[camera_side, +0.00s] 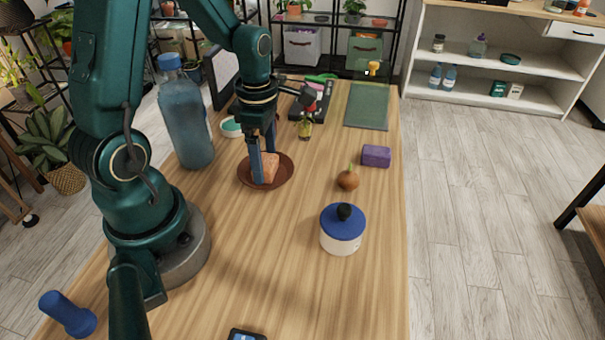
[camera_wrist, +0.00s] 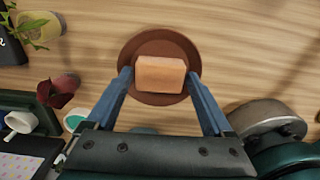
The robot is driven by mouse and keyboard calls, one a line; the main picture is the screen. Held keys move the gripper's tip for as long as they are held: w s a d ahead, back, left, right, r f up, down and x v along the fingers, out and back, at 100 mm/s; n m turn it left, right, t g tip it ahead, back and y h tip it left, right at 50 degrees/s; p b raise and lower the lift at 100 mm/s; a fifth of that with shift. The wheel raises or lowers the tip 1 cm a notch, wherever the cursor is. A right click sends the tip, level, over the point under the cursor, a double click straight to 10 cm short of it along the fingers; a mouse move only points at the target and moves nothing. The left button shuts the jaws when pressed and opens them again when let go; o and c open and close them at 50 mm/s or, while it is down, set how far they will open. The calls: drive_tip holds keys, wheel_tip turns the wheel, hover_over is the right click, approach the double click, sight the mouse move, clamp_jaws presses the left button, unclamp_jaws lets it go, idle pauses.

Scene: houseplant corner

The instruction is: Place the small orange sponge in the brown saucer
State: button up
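The small orange sponge (camera_side: 271,169) is within the brown saucer (camera_side: 287,175) and appears to rest in it. In the wrist view the sponge (camera_wrist: 160,75) lies over the lower middle of the saucer (camera_wrist: 158,42), with the rim showing all round. My gripper (camera_side: 264,168) points down over the saucer. Its blue fingers stand on either side of the sponge in the wrist view (camera_wrist: 158,76), with a narrow gap visible at the left finger. The gripper looks open. The sponge's underside is hidden.
A blue bottle (camera_side: 188,122) stands close left of the saucer. An onion (camera_side: 348,180), a purple block (camera_side: 376,156) and a blue-lidded pot (camera_side: 341,232) stand to the right. A small potted plant (camera_side: 305,128) is behind. The front of the table is mostly clear.

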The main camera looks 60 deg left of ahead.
sight(265, 162)
wheel_tip(265, 162, up, 12)
drive_tip(key=s+d+r+m+t, duration=0.1)
drive_tip(key=d+m, duration=0.4)
drive_tip(key=m, duration=0.8)
drive_tip(key=s+d+r+m+t, duration=0.1)
drive_tip(key=s+d+m+t, duration=0.3)
drive_tip(key=m, duration=1)
drive_tip(key=shift+s+d+t, duration=0.3)
drive_tip(key=shift+s+d, duration=0.25)
drive_tip(key=shift+d, duration=0.15)
